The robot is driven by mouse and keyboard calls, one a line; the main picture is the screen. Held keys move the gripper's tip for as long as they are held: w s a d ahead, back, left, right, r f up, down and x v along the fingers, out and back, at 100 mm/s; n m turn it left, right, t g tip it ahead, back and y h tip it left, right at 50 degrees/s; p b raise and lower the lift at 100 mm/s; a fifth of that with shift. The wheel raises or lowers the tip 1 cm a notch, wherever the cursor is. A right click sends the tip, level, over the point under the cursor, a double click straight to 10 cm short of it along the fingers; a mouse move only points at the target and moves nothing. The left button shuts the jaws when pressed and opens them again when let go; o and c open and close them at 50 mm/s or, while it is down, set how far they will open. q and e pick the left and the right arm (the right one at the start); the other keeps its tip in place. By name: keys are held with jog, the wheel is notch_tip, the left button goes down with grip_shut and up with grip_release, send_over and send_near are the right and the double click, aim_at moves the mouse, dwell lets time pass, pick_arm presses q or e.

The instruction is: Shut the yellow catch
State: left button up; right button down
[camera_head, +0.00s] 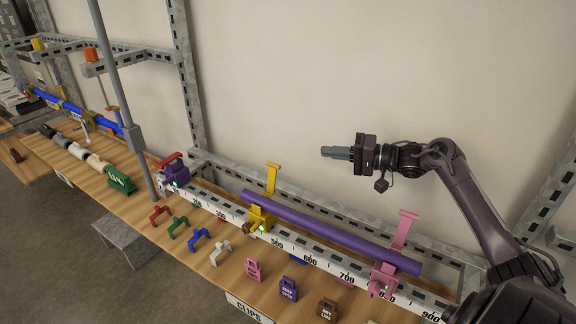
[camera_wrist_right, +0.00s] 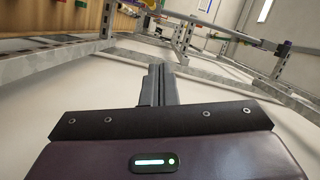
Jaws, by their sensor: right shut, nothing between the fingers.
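The yellow catch (camera_head: 272,178) stands upright, open, above its yellow clamp (camera_head: 261,218) on the white numbered rail. A long purple pipe (camera_head: 330,231) runs along the rail past the yellow clamp to the pink clamp (camera_head: 384,279); its left end sticks out a little beyond the yellow one. My right gripper (camera_head: 326,152) is shut and empty, in the air to the right of the yellow catch and apart from it, with its fingers pointing left. Its closed fingers also show in the right wrist view (camera_wrist_right: 157,86). My left gripper is not in view.
The pink catch (camera_head: 405,228) also stands up, to the right. A purple clamp with a red catch (camera_head: 168,160) is at the left of the rail. Several coloured clips (camera_head: 198,239) and tags lie on the wooden bench in front. A grey post (camera_head: 128,120) rises at the left.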

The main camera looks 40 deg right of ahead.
aim_at(271, 179)
pick_arm(q)
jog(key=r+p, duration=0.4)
jog(key=p, duration=0.1)
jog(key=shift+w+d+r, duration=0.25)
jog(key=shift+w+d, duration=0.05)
pick_arm(e)
jog(key=w+a+f, duration=0.2)
jog(key=w+a, duration=0.5)
jog(key=a, duration=0.2)
jog(key=shift+f, duration=0.4)
